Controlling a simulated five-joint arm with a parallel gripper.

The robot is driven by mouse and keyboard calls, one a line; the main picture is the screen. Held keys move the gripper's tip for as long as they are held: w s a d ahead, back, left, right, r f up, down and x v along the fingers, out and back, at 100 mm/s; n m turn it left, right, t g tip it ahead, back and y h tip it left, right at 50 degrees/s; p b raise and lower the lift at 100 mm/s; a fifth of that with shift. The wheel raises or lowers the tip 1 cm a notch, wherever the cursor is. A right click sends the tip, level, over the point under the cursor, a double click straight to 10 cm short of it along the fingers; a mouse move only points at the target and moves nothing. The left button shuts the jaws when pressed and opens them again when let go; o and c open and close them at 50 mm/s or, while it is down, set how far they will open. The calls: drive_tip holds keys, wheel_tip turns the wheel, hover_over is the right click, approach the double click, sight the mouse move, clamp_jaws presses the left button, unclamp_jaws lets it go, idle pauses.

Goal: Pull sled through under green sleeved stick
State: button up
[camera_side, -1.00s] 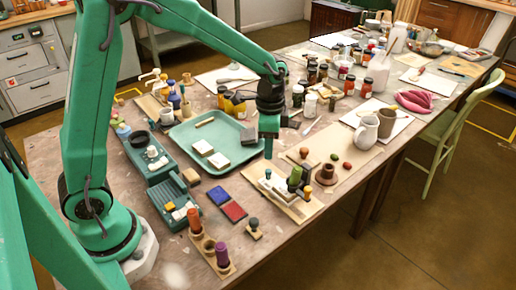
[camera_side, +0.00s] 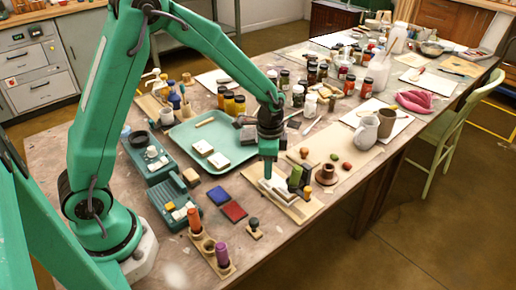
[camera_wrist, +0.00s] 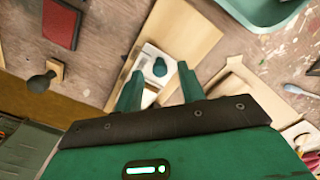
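The sled is a pale block with a dark teal knob (camera_wrist: 159,67), on a light wooden board (camera_wrist: 190,32). My gripper (camera_wrist: 158,87) is open above it, and the knob shows between and beyond the two fingertips. In the side view my gripper (camera_side: 268,180) points down over the board's left end and hides the knob; whether it touches the sled cannot be told. The green sleeved stick (camera_side: 295,177) stands on the same board (camera_side: 301,212), right of my gripper, beside a dark upright piece. I cannot make out the stick in the wrist view.
A teal tray (camera_side: 184,133) holds pale blocks behind my gripper. A red pad (camera_side: 234,211) and blue pad (camera_side: 218,195) lie to the left. A small dark-knobbed stamp (camera_side: 254,229) stands in front. A brown ring-shaped stand (camera_side: 325,176) and a pitcher (camera_side: 366,134) are on the right.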

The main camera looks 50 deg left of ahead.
sight(279, 183)
drive_tip(key=shift+f, duration=0.4)
clamp_jaws()
drive_tip(key=shift+d, duration=2.25)
unclamp_jaws()
drive_tip(key=shift+r, duration=0.1)
